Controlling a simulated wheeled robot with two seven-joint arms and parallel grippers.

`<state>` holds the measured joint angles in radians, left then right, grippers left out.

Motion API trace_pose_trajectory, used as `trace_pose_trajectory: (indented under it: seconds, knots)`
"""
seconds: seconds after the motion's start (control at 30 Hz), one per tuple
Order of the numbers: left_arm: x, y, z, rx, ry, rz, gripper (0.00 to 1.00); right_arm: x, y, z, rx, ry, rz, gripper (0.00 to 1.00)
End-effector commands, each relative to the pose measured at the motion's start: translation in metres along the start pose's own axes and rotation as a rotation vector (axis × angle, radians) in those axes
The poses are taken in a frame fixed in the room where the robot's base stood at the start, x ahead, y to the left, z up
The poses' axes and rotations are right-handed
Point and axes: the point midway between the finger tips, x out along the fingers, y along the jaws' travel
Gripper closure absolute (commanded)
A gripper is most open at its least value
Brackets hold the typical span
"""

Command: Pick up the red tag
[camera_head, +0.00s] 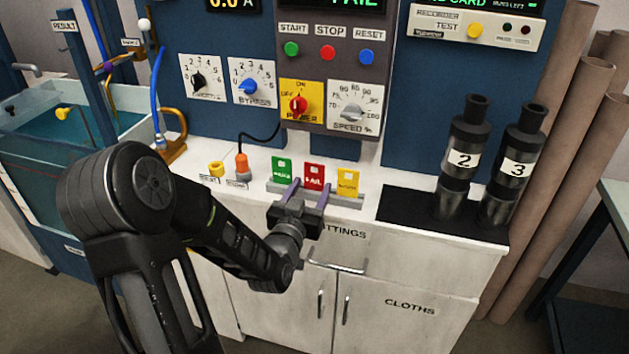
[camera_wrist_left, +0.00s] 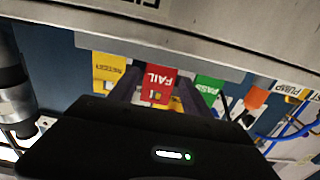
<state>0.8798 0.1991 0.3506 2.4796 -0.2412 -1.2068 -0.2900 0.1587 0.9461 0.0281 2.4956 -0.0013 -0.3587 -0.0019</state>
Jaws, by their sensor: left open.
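The red tag (camera_head: 314,175) stands in a grey holder on the white counter, between a green tag (camera_head: 282,170) and a yellow tag (camera_head: 347,181). In the left wrist view the red tag (camera_wrist_left: 157,83) reads FAIL and shows between the fingers. My left gripper (camera_head: 307,192) is open, with its two purplish fingers pointing at the holder, one to each side of the red tag's lower part. I cannot tell whether the fingers touch it. My right gripper is not in view.
The grey holder (camera_head: 358,202) sits near the counter's front edge. Behind it is a panel with a red POWER knob (camera_head: 298,104). An orange plug (camera_head: 242,166) is to the left. Black pump tubes 2 (camera_head: 463,160) and 3 (camera_head: 516,168) stand on a black mat (camera_head: 400,208) at the right.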

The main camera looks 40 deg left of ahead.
Motion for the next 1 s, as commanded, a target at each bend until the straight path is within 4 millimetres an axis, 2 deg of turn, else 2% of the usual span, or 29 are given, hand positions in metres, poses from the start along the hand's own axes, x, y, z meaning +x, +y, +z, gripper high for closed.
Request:
trace_pose_trajectory:
  seconds: [0.13, 0.47, 0.8, 1.0]
  knots:
    - [0.012, 0.000, 0.000, -0.002, -0.001, -0.001, 0.44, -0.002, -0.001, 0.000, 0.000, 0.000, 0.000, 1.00]
    - [0.015, 0.000, -0.001, -0.002, 0.000, -0.001, 0.44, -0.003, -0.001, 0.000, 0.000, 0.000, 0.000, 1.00]
    - [0.059, 0.000, 0.000, -0.003, 0.000, -0.001, 0.44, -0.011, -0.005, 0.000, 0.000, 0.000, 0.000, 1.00]
    - [0.065, 0.000, 0.000, -0.002, -0.001, 0.000, 0.44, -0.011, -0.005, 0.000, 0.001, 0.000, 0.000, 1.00]
